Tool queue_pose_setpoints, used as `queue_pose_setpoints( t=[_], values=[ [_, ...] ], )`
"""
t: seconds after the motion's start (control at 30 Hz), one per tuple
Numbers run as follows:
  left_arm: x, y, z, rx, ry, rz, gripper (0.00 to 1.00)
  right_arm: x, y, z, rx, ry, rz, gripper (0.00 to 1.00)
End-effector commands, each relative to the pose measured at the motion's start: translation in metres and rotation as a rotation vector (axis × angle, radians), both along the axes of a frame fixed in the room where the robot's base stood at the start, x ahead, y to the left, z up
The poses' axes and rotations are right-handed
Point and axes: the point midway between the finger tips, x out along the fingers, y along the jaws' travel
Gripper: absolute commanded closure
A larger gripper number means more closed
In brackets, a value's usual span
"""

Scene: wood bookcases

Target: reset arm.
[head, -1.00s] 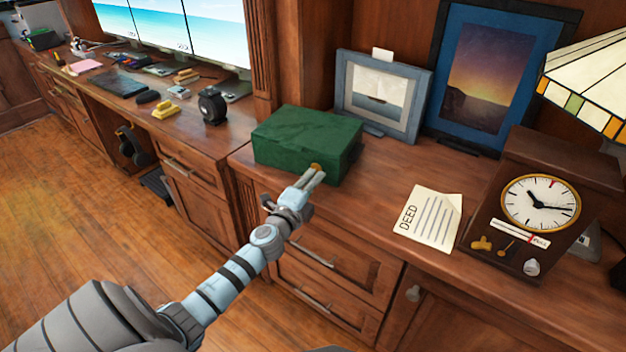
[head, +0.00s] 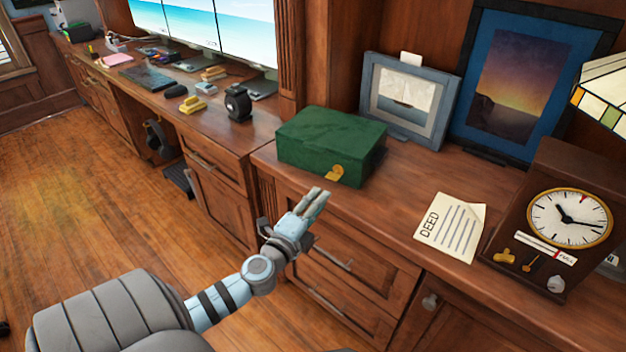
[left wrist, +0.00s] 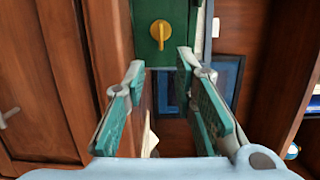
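My left gripper (head: 314,200) is in front of the cabinet's front edge, just below and in front of the green box, apart from it. In the left wrist view the two fingers of my left gripper (left wrist: 160,80) are spread with nothing between them. The green box (head: 325,142) sits shut on the cabinet top, with a gold latch (head: 334,173) on its front. The latch also shows in the left wrist view (left wrist: 160,33), beyond the fingertips. My right gripper is not in view.
A deed paper (head: 450,228) and a wooden clock (head: 556,220) stand to the right on the cabinet top (head: 395,190). Framed pictures (head: 408,100) lean behind. A desk with monitors (head: 215,25) is at the left. Wooden floor (head: 90,220) is open at the left.

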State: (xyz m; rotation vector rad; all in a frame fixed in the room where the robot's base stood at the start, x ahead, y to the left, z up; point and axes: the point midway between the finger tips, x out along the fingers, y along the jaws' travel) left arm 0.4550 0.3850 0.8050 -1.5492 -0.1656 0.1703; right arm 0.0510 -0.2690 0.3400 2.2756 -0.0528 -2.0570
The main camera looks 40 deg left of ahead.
Motion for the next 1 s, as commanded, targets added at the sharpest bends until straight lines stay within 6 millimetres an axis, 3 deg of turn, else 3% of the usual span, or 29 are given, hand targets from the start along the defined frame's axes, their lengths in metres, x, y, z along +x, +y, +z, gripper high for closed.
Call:
queue_pose_setpoints(
  t=[0.1,0.2,0.77,0.87,0.97,1.0],
  values=[
    [-0.021,-0.004,-0.001,0.002,0.002,-0.001,0.75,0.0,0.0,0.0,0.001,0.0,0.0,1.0],
    [-0.027,-0.006,0.0,0.0,0.0,0.001,0.75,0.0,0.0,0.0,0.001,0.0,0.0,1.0],
    [-0.027,-0.007,-0.004,-0.021,0.012,-0.009,0.75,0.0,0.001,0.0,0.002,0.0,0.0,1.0],
    [-0.031,0.006,-0.043,-0.096,0.097,0.016,0.75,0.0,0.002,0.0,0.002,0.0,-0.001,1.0],
    [-0.053,0.03,-0.118,-0.255,0.255,0.104,0.75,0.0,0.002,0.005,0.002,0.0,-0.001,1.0],
    [-0.071,0.04,-0.153,-0.345,0.332,0.161,0.75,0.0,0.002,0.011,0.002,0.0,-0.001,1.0]
  ],
)
